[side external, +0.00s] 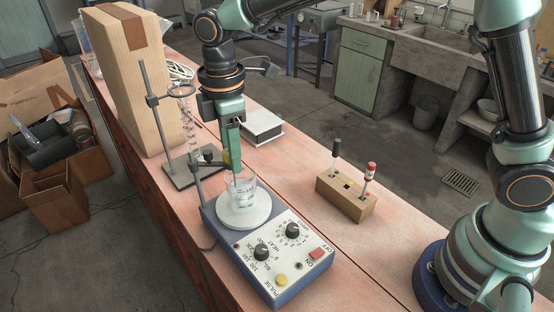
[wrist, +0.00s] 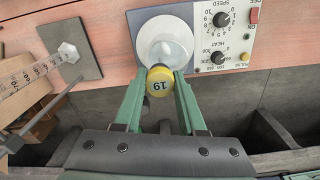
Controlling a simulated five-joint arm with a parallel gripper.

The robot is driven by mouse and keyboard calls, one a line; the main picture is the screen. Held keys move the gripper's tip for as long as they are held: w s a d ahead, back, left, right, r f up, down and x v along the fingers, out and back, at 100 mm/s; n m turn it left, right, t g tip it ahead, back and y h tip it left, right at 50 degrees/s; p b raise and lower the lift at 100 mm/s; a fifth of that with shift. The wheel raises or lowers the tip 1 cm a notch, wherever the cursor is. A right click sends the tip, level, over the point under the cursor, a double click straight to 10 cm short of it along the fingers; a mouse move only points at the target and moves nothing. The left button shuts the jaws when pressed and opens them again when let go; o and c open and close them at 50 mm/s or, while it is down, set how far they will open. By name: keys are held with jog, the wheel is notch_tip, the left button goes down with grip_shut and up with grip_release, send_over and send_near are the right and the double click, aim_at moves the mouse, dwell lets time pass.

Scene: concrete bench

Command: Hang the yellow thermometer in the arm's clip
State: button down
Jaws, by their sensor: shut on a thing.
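My gripper (side external: 231,152) is shut on the yellow thermometer (wrist: 159,80), whose round yellow cap marked 19 shows between the fingertips in the wrist view. The gripper points down above the glass beaker (side external: 242,191), which stands on the white round plate of the stirrer. The arm with its dark clip (side external: 209,154) reaches from a thin post at the stirrer's left and ends close beside the gripper. I cannot tell whether the thermometer touches the clip.
The blue stirrer (side external: 268,282) has knobs and buttons in front. A wooden block (side external: 346,198) holds a black-capped and a red-capped stick. A stand with a tall glass cylinder (side external: 187,118), a large box (side external: 140,80) and a white box (side external: 262,129) are behind. Bench is clear around the block.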

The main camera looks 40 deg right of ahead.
jog(key=shift+f, duration=0.35)
grip_release()
dwell(0.3)
jog(key=shift+r, duration=3.55)
